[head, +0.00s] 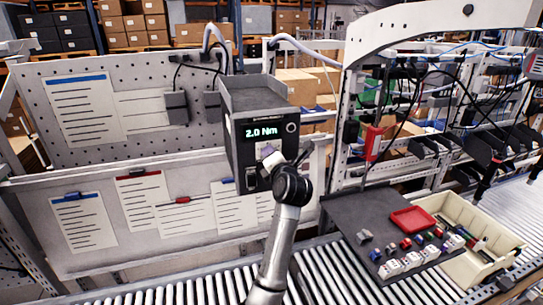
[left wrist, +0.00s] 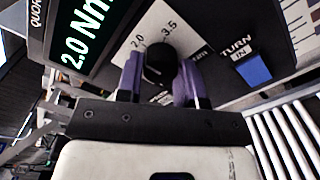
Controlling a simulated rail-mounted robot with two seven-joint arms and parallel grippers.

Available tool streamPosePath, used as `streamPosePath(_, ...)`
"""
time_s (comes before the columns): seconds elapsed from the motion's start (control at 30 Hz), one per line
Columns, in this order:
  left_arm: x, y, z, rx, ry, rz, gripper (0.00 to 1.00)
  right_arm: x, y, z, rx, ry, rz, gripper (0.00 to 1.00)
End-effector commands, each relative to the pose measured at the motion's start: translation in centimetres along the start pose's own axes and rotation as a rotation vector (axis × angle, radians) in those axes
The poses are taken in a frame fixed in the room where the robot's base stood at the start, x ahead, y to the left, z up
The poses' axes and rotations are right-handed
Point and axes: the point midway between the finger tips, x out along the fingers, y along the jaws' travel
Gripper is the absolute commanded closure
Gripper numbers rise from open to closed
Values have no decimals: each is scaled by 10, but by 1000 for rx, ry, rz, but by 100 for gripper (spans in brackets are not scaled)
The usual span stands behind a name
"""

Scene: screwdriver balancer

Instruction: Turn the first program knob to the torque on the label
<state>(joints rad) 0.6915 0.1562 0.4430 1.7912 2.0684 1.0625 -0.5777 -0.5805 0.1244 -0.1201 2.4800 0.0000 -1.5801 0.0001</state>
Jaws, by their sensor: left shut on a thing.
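The dark controller box (head: 245,100) stands in front of the pegboard, with its lit display (head: 262,131) reading 2.0 Nm. The display also shows at upper left in the left wrist view (left wrist: 82,45). The round black program knob (left wrist: 160,62) sits on a white dial plate (left wrist: 178,18) marked 2.0 and 3.5, with more print partly hidden. My left gripper (head: 274,160) is at the box front, its two purple fingers (left wrist: 158,78) closed on either side of the knob. The knob's pointer is hard to make out. My right gripper is not seen.
A blue switch (left wrist: 253,69) marked TURN IN is beside the knob. A dark work board (head: 350,225) with a red tray (head: 413,219) and small parts lies at right, beside a cream bin (head: 510,238). Rollers (head: 325,275) run along the front.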

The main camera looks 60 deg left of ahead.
Motion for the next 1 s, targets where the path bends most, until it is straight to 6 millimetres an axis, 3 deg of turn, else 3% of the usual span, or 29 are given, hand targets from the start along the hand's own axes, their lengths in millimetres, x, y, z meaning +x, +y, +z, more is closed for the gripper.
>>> streamPosePath(0.27,0,0,1,0,-2,0,89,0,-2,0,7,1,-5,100)
streamPosePath(0.3,0,0,1,0,-2,0,63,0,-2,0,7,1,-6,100)
streamPosePath(0.53,0,0,0,-1,-1,0,41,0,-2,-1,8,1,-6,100)
streamPosePath(0.83,-2,-1,0,-1,-1,0,40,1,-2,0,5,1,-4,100)
streamPosePath(1.0,-20,-3,-1,-2,-2,-1,40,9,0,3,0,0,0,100)
